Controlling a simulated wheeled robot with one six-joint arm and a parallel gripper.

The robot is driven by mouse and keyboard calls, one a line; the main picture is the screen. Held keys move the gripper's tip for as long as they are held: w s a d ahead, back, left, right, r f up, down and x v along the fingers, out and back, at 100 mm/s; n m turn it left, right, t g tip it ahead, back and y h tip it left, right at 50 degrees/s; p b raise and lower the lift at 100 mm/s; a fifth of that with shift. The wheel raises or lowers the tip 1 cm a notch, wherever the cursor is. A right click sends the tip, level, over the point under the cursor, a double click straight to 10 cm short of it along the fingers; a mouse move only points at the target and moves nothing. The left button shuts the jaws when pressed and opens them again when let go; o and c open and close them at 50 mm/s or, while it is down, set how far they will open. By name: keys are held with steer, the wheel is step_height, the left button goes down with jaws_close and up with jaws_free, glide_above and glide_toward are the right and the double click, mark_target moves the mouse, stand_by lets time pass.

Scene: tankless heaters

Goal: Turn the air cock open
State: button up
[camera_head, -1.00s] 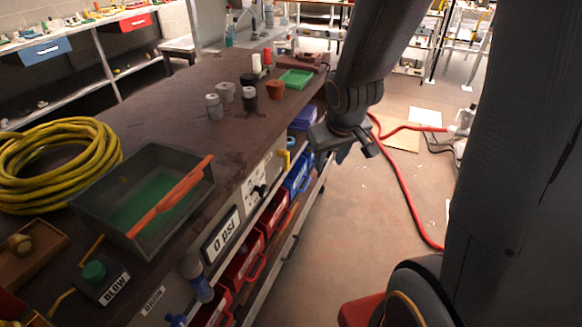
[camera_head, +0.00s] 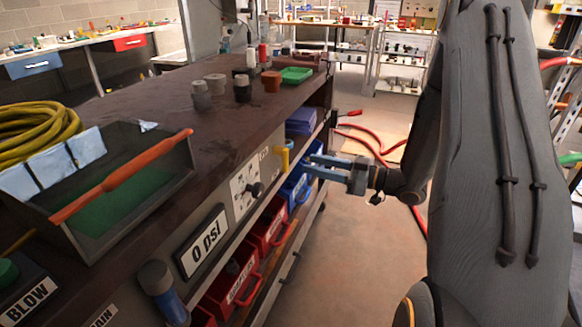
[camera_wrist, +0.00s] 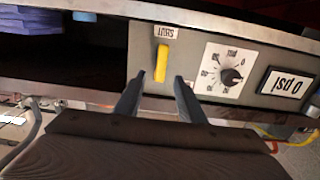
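The air cock's yellow handle (camera_wrist: 162,61) stands out from the grey front panel of the bench, lengthwise up and down in the wrist view, beside an upside-down label (camera_wrist: 165,31) that reads SHUT. The handle also shows in the head view (camera_head: 287,155), at the bench edge. My gripper (camera_wrist: 159,79) is open, with one finger to each side of the handle's near end in the wrist view. In the head view my gripper (camera_head: 309,165) is just right of the handle and points at the panel. I cannot tell whether a finger touches it.
A dial with a black knob (camera_wrist: 232,77) and a display reading 0 psi (camera_wrist: 285,84) sit beside the cock. Blue bins (camera_head: 295,188) and red bins (camera_head: 270,226) stand below the panel.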

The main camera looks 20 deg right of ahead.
mark_target(288, 159)
steer(key=shift+x, duration=3.85)
jaws_close()
